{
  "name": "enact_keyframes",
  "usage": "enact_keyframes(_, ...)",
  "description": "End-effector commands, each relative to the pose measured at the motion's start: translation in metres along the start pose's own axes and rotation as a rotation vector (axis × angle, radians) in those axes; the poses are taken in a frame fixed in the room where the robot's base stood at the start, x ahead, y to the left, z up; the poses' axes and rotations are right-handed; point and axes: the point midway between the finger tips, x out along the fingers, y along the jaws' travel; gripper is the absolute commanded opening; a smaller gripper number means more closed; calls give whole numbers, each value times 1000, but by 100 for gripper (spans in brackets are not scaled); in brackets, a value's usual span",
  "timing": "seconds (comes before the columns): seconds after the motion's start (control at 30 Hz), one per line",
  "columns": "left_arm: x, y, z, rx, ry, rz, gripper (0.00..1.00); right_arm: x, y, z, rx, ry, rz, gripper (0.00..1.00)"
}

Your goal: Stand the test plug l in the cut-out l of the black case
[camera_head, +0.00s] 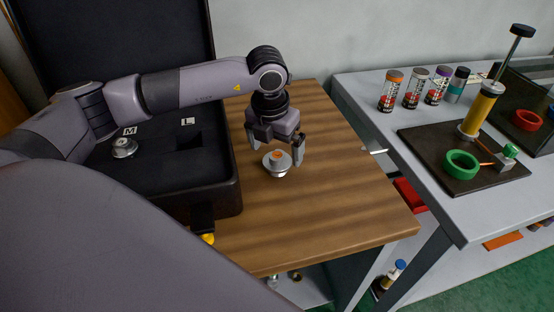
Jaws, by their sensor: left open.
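The test plug l (277,166), a round silver piece with an orange centre, stands on the wooden table (340,205) to the right of the black case. My left gripper (277,155) is open above and around it, one finger on each side; I cannot tell whether they touch it. The black case (228,200) lies open on the table. Its cut-out l (190,143), by the L label (188,121), looks empty and is partly hidden by my left arm. Another silver plug (124,148) sits by the M label (130,131). My right gripper is not in view.
A grey bench (375,87) at the right holds several small cans and a dark board (415,148) with a green ring (461,163) and a yellow cylinder (481,108). The wooden table is clear in front of the plug. A gap separates table and bench.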

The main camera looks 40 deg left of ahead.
Motion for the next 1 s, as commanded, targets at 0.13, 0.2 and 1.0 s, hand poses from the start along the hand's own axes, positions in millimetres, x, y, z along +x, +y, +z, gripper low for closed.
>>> enact_keyframes(0.13, 20, 0, 0, 0, 3, -2, 100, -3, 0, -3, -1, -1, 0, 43)
enact_keyframes(0.2, 25, 0, 0, 1, 0, -2, 100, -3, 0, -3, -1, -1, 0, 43)
enact_keyframes(1.0, 22, -1, 1, 1, -3, -5, 28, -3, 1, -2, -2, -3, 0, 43)
